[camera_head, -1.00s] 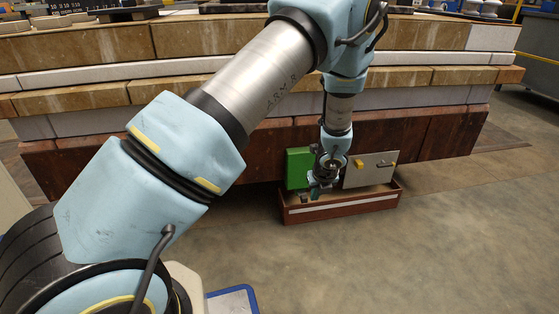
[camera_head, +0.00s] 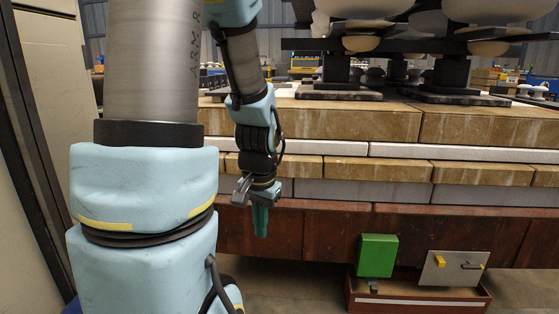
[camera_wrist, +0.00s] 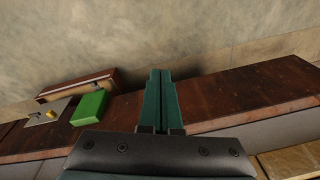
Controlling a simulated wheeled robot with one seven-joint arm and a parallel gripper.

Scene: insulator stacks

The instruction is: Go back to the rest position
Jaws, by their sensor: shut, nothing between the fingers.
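My gripper (camera_head: 260,222) hangs from my arm on the left side of the head view, in front of the layered platform's dark red-brown lower band. Its green fingers point down and are together, with nothing between them. In the wrist view my gripper (camera_wrist: 160,75) also shows its two fingers side by side and empty. It is apart from the open box and the things in it, which lie lower and to the right in the head view.
A brown box (camera_head: 420,305) on the floor holds a green block (camera_head: 377,255) and a grey panel (camera_head: 452,268) with a yellow part. The layered platform (camera_head: 360,222) fills the background, with insulator stacks (camera_head: 345,40) on top. A tall cabinet (camera_head: 45,75) stands at the left.

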